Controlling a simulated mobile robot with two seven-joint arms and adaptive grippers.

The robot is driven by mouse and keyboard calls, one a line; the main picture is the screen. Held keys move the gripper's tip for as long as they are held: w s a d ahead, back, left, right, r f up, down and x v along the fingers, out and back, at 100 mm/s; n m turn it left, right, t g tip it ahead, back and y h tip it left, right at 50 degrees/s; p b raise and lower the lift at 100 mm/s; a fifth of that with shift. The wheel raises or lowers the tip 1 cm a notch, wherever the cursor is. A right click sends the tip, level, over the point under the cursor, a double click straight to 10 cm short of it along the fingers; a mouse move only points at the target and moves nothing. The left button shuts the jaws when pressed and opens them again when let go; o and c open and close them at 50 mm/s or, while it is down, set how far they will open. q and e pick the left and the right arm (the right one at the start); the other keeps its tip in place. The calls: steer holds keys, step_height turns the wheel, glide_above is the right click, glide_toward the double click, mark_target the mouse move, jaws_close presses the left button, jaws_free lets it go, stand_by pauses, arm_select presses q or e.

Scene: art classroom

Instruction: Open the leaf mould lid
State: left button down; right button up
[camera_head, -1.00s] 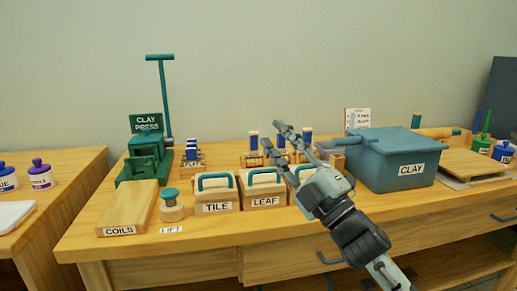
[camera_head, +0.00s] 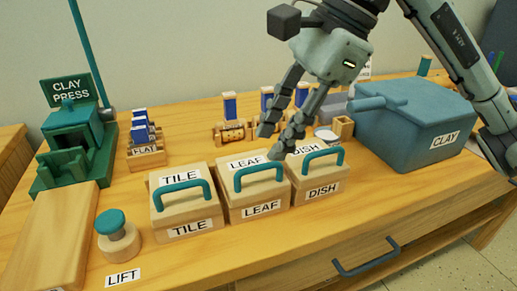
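The leaf mould (camera_head: 251,192) is a pale wooden box labelled LEAF on its lid and front, with a teal arched handle (camera_head: 258,170) on the lid. It stands between the tile mould (camera_head: 185,205) and the dish mould (camera_head: 318,180). All three lids look shut. My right gripper (camera_head: 271,142) comes down from above, fingers apart and empty. One fingertip is close to the right end of the leaf handle; whether it touches I cannot tell. My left gripper is not in view.
A green clay press (camera_head: 72,145), a wooden board (camera_head: 52,235) and a teal-topped lift knob (camera_head: 118,238) stand left. Rollers (camera_head: 232,130) stand behind the moulds. A blue clay box (camera_head: 415,125) stands right.

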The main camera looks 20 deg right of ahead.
mark_target(255, 167)
steer(key=x, duration=0.5)
steer(key=shift+w, duration=0.1)
jaws_close()
